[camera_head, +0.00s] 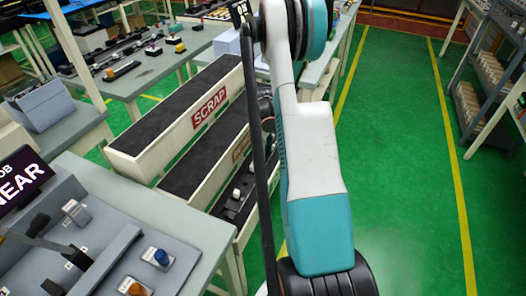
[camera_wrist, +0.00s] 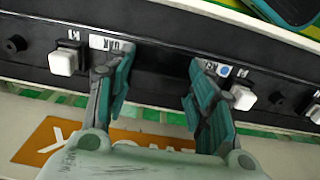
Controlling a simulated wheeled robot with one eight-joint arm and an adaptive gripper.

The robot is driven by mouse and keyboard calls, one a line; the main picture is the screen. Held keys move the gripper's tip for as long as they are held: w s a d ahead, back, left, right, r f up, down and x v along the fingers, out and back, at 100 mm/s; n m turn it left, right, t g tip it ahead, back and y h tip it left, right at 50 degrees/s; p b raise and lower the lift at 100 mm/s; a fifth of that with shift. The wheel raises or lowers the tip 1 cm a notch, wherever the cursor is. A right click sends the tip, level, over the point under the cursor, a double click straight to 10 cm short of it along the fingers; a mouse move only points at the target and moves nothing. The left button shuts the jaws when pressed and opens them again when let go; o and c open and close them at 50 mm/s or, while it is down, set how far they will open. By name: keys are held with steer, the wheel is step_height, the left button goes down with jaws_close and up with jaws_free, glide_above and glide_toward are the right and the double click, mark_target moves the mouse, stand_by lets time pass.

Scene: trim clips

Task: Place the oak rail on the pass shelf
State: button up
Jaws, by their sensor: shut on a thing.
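A long black rail with white clips (camera_wrist: 275,98), which I take to be the oak rail, runs across the wrist view. Its small printed label is upside down and hard to read. My gripper (camera_wrist: 160,72) has its fingers apart across the rail's middle and is shut on it. In the head view the rail (camera_head: 229,213) shows left of my arm, over or in the nearest shelf trough; my gripper is hidden there. I cannot tell whether the rail touches the shelf. No pass label is readable.
A trough marked SCRAP (camera_head: 170,140) and one with an orange label (camera_head: 241,149) stand side by side left of my arm. A grey bench with a control box (camera_head: 110,250) is at lower left. Green floor (camera_head: 400,180) is clear to the right, before a parts rack (camera_head: 480,105).

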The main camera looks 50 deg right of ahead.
steer(key=shift+f, duration=0.1)
steer(key=shift+f, duration=0.15)
steer(key=o, duration=1.3)
steer(key=shift+r, duration=0.25)
step_height(320, 180, up, 12)
steer(key=p, duration=0.4)
